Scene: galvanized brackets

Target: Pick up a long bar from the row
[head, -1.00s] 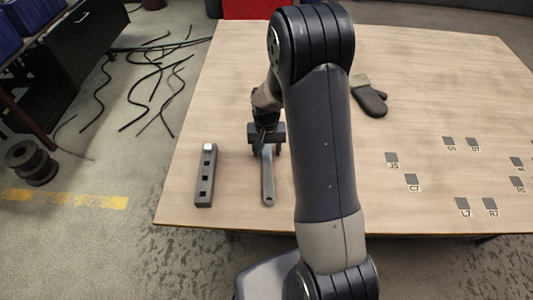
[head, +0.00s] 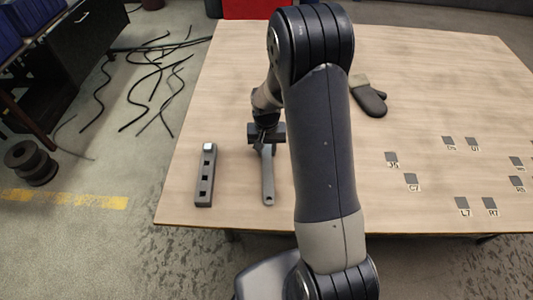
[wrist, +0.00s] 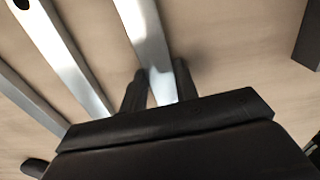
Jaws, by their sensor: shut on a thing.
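A long grey bar (head: 268,178) with a hole at its near end lies lengthwise near the front left of the table. My gripper (head: 265,144) is over its far part. In the wrist view my gripper (wrist: 159,76) has one finger on each side of the bar (wrist: 145,30) and is shut on it. I cannot tell whether the bar is clear of the table. Two more bars lie alongside in the wrist view: a nearer one (wrist: 62,52) and a farther one (wrist: 25,95). My arm hides these two in the head view.
A dark block with square holes (head: 206,176) stands left of the held bar. A dark mitt (head: 371,101) lies behind, right of my arm. Several small labelled dark squares mark the right of the table (head: 440,205). Cables and a spool lie on the floor at left.

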